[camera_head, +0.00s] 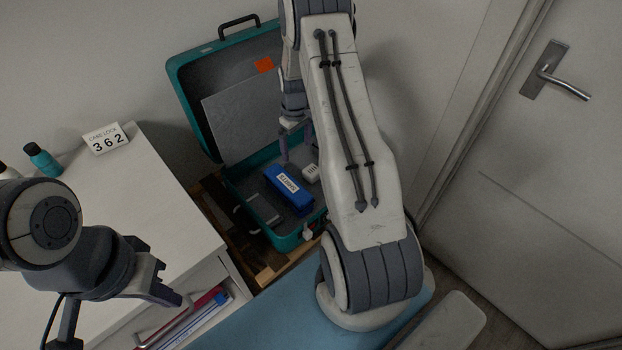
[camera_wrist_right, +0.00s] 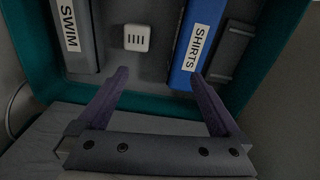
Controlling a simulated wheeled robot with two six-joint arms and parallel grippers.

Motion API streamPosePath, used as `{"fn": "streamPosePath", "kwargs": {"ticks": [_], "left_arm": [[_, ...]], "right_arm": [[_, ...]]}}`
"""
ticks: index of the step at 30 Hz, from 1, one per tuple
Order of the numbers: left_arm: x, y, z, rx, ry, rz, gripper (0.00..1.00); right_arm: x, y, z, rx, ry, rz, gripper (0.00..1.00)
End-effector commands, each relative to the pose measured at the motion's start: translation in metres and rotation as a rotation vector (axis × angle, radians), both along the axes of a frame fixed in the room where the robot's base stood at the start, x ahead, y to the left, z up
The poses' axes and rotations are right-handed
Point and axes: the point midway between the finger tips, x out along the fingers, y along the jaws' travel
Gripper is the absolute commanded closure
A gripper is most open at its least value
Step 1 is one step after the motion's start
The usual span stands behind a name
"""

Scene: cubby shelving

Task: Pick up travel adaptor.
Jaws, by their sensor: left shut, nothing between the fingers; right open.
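The travel adaptor appears to be a small white block with dark slots (camera_head: 311,172), lying in the open teal suitcase (camera_head: 290,240) beside the blue SHIRTS pouch (camera_head: 280,181). In the right wrist view the white block (camera_wrist_right: 137,38) lies between a grey SWIM pouch (camera_wrist_right: 72,45) and the blue pouch (camera_wrist_right: 192,45). My right gripper (camera_head: 296,148) is over the suitcase, open and empty; in its wrist view the spread fingers (camera_wrist_right: 158,76) are apart from the block. My left gripper (camera_head: 168,294) is shut and empty at the white cabinet, away from the suitcase.
A dark grey item (camera_head: 262,208) lies beside the blue pouch. The suitcase lid (camera_head: 190,80) stands open behind. The white cabinet (camera_head: 150,200) at left holds a CASE LOCK 362 sign (camera_head: 107,138) and a teal bottle (camera_head: 43,160); its drawer is open. A door (camera_head: 560,180) is at right.

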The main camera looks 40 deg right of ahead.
Motion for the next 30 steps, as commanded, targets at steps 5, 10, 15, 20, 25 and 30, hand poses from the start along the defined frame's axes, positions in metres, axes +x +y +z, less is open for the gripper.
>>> {"fn": "streamPosePath", "kwargs": {"ticks": [5,10,15,20,25,30], "left_arm": [[0.000,0.000,-0.009,0.000,0.000,0.000,1.00],[0.000,0.000,-0.008,0.000,0.000,0.000,1.00],[0.000,0.000,-0.008,0.000,0.000,0.000,1.00],[0.000,0.000,-0.008,0.000,0.000,0.000,1.00],[0.000,0.000,-0.005,0.000,0.000,0.000,1.00],[0.000,0.000,-0.005,0.000,0.000,0.000,1.00]], "right_arm": [[-0.011,-0.042,-0.043,-0.001,0.007,-0.038,0.00],[-0.012,-0.046,-0.070,0.000,0.009,-0.040,0.00],[-0.011,-0.046,-0.090,-0.001,0.007,-0.040,0.00],[-0.011,-0.047,-0.101,-0.001,0.008,-0.040,0.00],[-0.010,-0.052,-0.127,0.000,0.009,-0.040,0.00],[-0.009,-0.052,-0.145,-0.001,0.007,-0.040,0.00]]}}
